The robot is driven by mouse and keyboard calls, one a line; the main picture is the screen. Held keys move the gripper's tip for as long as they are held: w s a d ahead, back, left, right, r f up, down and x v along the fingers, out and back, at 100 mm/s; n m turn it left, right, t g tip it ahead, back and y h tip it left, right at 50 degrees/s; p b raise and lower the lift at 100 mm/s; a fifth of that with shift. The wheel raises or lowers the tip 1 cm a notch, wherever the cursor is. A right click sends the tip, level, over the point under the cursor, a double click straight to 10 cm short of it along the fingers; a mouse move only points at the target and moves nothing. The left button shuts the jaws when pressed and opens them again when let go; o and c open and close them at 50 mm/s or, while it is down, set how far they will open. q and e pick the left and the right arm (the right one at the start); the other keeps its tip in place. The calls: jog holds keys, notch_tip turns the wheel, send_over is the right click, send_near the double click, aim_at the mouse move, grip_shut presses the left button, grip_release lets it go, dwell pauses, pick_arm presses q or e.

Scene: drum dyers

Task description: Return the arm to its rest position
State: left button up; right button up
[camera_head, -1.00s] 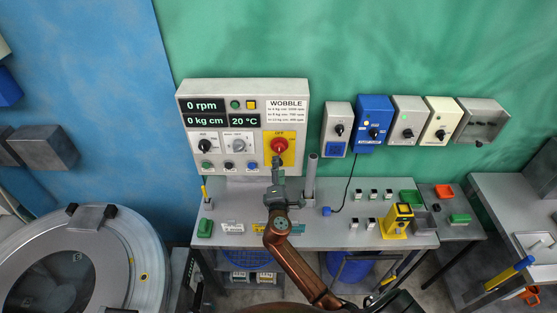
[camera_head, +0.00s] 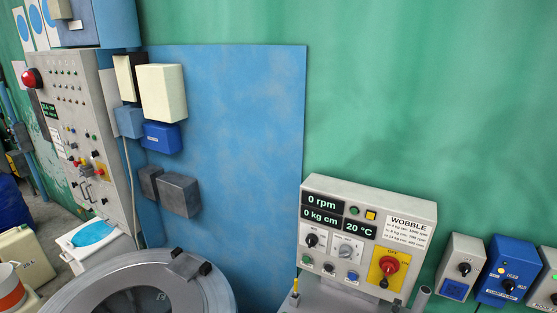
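Neither of my arms nor grippers shows in the head view now. The wobble control box (camera_head: 368,238) stands at the lower right against the green wall. It reads 0 rpm, 0 kg cm and 20 °C. Its red knob (camera_head: 389,265) on a yellow plate is in plain view, with nothing touching it.
A round drum machine (camera_head: 207,285) with a glass lid fills the lower middle. A tall control cabinet (camera_head: 82,140) with a red lamp stands at the left. Blue switch box (camera_head: 508,271) hangs at the right.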

jog(key=s+d+f+m+g+y, duration=0.1)
jog(key=s+d+f+m+g, duration=0.3)
jog(key=s+f, duration=0.5)
jog(key=s+a+f+m+g+y, duration=0.2)
jog(key=s+a+f+y, duration=0.1)
jog(key=s, duration=0.5)
jog(key=s+a+f+m+g+y, duration=0.2)
jog(key=s+a+m, duration=0.15)
jog(key=s, duration=0.35)
jog(key=s+a+f+m+g+y, duration=0.1)
jog(key=s+a+f+m+y, duration=0.15)
jog(key=s, duration=0.55)
notch_tip(320, 180, down, 40)
jog(key=s+a+n+g+b, duration=0.1)
jog(key=s+a+g+b, duration=0.1)
jog(key=b, duration=0.7)
jog(key=s+f+b, duration=0.3)
jog(key=s+f, duration=0.6)
jog(key=f, duration=0.3)
jog(key=s+f+n+g+b, duration=0.1)
jog(key=s+f+b, duration=0.2)
jog(key=s+f, duration=0.7)
jog(key=shift+s+a+f+y, duration=0.25)
jog(key=shift+f+y, duration=0.2)
jog(key=shift+f, duration=0.4)
